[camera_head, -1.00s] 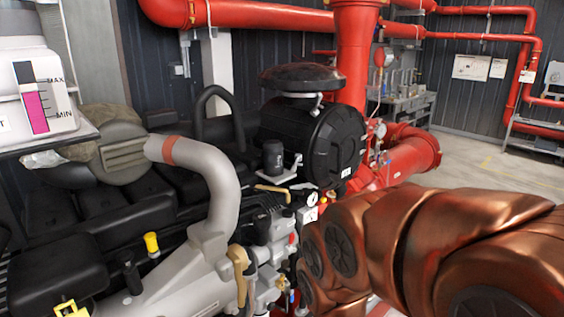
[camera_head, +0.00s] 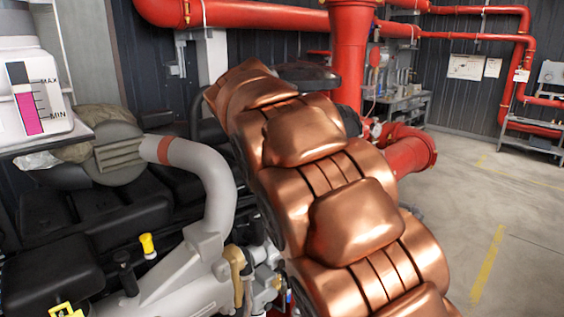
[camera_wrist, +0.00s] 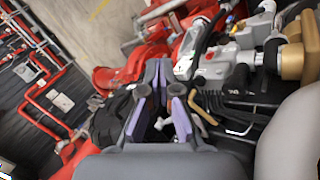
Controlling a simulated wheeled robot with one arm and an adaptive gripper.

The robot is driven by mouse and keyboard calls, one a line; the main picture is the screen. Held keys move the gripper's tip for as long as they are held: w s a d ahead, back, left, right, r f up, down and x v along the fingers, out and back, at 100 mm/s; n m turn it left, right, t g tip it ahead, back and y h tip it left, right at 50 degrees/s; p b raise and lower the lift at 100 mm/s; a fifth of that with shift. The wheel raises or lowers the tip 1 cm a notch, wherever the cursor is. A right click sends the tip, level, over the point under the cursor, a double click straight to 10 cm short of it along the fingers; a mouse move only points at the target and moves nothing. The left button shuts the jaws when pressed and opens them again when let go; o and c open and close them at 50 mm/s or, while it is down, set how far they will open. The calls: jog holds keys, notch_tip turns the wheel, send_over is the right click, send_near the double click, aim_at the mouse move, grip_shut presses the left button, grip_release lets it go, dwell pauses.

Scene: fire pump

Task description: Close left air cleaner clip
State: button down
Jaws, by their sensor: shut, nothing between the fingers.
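The black air cleaner is mostly hidden behind my copper arm in the head view; only its dark top cap (camera_head: 308,76) and a sliver of its right side show. In the wrist view the black ribbed housing (camera_wrist: 108,122) lies just left of my gripper (camera_wrist: 158,68). My gripper's fingers, with purple inner faces, are shut and empty at the tips. A small pale metal part (camera_wrist: 162,124) shows between the finger bases. I cannot tell whether it is the left clip, or whether that clip is open. The gripper itself is hidden in the head view.
The grey curved pipe (camera_head: 212,185) stands left of my arm, with the yellow-capped filler (camera_head: 148,244) beside it. The red pipe (camera_head: 352,60) rises behind the air cleaner. A white coolant tank (camera_head: 35,95) is at far left. Open floor (camera_head: 500,220) lies at right.

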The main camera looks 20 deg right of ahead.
jog(key=w+a+r+m+t+h, duration=0.1)
jog(key=w+a+r, duration=0.2)
jog(key=w, duration=0.7)
jog(key=w+a+r+m+t+h, duration=0.1)
jog(key=w+a+r+t+h, duration=0.1)
jog(key=w, duration=0.8)
jog(key=shift+a+r+t, duration=0.3)
jog(key=shift+a+r, duration=0.15)
jog(key=shift+r, duration=0.3)
jog(key=shift+w+d+f, duration=0.1)
jog(key=s+f+x, duration=0.1)
jog(key=s+x, duration=0.1)
jog(key=x, duration=1)
jog(key=shift+f+b, duration=0.4)
jog(key=shift+b, duration=0.05)
jog(key=shift+d+f, duration=0.15)
